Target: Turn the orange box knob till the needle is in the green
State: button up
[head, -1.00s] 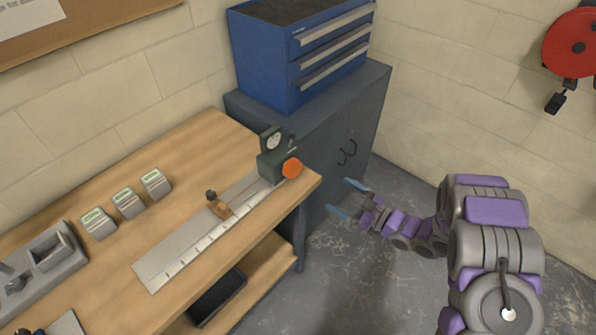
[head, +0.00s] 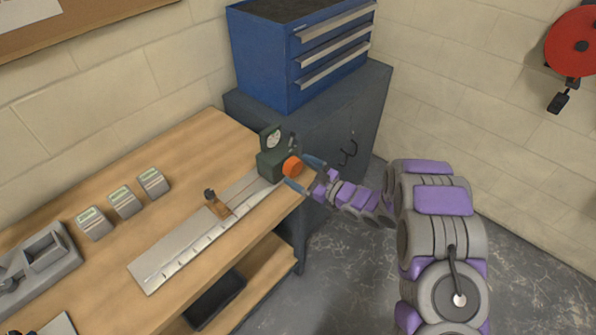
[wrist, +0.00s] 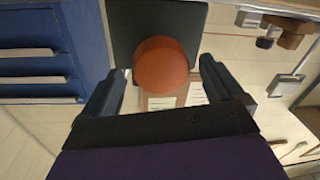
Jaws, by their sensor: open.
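The orange knob (head: 292,166) sticks out from the right face of the dark green box (head: 270,168), which stands at the right end of the bench. A round dial (head: 273,139) sits on top of the box; its needle is too small to read. My gripper (head: 300,174) is open, with its blue fingertips close to the knob, one on the far side and one on the near side. In the wrist view the knob (wrist: 162,66) lies between and just beyond the two open fingers (wrist: 163,85), apparently untouched. The box (wrist: 130,25) shows behind it.
A metal ruled plate (head: 190,240) with a small brown slider (head: 216,205) runs left from the box. Several grey blocks (head: 124,201) stand on the bench (head: 190,140). A grey cabinet (head: 350,110) with a blue drawer unit (head: 270,65) stands behind.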

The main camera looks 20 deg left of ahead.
jog(key=shift+x, duration=0.8)
jog(key=shift+c, duration=0.2)
jog(key=c, duration=1)
jog(key=m+p, duration=0.1)
jog(key=p, duration=0.2)
jog(key=shift+r, duration=0.2)
jog(key=m+p, duration=0.3)
jog(key=p, duration=0.1)
jog(key=shift+d, duration=0.1)
jog(key=shift+f+m+p, duration=0.25)
jog(key=shift+m+p, duration=0.25)
jog(key=shift+m, duration=0.3)
jog(key=o, duration=1)
jog(key=shift+o, duration=0.2)
